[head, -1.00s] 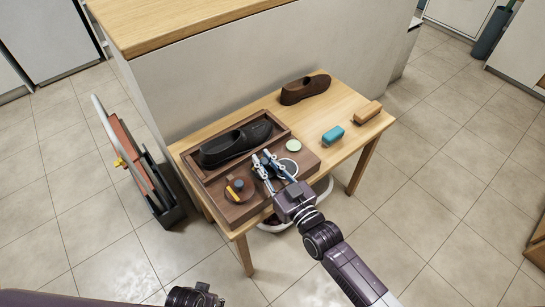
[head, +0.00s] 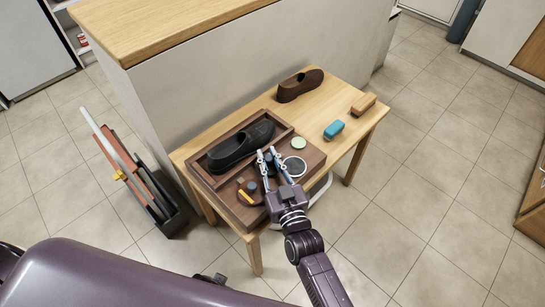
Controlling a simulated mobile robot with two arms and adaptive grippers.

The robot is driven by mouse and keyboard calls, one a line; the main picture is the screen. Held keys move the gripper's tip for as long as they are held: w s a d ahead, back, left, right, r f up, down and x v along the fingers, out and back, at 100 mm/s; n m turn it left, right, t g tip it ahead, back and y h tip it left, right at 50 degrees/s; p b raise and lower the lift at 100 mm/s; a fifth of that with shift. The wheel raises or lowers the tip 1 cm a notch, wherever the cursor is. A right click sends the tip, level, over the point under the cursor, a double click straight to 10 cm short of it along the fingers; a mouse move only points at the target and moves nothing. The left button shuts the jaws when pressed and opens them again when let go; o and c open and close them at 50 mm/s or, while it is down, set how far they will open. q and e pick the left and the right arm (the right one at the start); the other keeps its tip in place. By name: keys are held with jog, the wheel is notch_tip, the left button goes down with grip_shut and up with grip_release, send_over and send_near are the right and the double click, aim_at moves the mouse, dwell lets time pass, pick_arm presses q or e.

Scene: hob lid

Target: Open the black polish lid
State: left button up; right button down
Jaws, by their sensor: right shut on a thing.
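A pale green round tin (head: 299,143) lies behind the disc. A dark bit of my left gripper (head: 210,278) shows at the bottom; its fingers cannot be made out.
A black shoe (head: 240,146) lies in the tray's recess. A round brown holder (head: 250,197) with yellow and blue pieces is left of my right gripper. A brown shoe (head: 300,85), teal block (head: 334,129) and tan brush (head: 363,104) rest on the table (head: 330,95). A rack (head: 137,180) stands left.

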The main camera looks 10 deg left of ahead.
jog(key=c, duration=1.8)
grip_release()
jog(key=shift+s, duration=0.1)
jog(key=v, duration=1.1)
jog(key=shift+s+d, duration=0.15)
jog(key=shift+s, duration=0.2)
